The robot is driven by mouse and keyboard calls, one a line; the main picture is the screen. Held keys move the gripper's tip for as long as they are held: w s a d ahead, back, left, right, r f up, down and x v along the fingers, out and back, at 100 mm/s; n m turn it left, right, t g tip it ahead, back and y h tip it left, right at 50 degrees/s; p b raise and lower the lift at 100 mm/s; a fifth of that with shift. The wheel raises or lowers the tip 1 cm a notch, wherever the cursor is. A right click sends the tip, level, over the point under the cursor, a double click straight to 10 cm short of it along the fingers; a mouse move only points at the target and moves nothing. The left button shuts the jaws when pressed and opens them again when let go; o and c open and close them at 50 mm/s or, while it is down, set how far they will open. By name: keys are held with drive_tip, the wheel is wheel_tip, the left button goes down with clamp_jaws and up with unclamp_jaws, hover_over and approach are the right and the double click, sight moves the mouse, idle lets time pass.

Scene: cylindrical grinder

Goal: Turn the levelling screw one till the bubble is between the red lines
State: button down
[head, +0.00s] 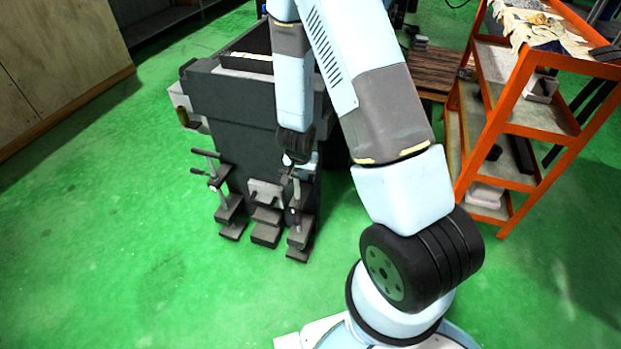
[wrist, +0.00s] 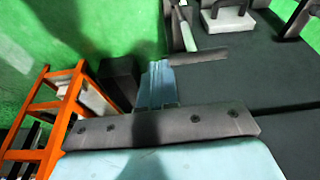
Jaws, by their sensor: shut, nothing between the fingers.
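The grinder's dark grey body (head: 240,120) stands on the green floor at centre left in the head view. Two upright screws with cross handles stand at its front foot, a left one (head: 214,178) and a right one (head: 295,192). I cannot tell which is screw one. My gripper (head: 289,160) is shut and empty, at the top of the right screw; I cannot tell whether it touches it. The wrist view shows the dark grinder surface (wrist: 260,75) close up. No bubble or red lines can be made out in either view.
An orange shelf rack (head: 510,110) stands at the right and also shows in the wrist view (wrist: 62,105). Stepped dark feet (head: 266,228) stick out at the grinder's base. A wooden panel (head: 60,60) is at the far left. The green floor at front left is clear.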

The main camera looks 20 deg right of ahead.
sight(310, 179)
drive_tip(key=shift+w+d+f, duration=0.6)
drive_tip(key=shift+w+f, duration=0.35)
drive_tip(key=shift+f, duration=0.75)
drive_tip(key=shift+w+d+f, duration=0.65)
drive_tip(key=shift+w+f, duration=0.35)
drive_tip(key=shift+f, duration=0.75)
drive_tip(key=shift+w+d+f, duration=0.6)
drive_tip(key=shift+w+f, duration=0.35)
drive_tip(key=shift+f, duration=0.75)
drive_tip(key=shift+d, duration=0.25)
drive_tip(key=shift+a, duration=0.3)
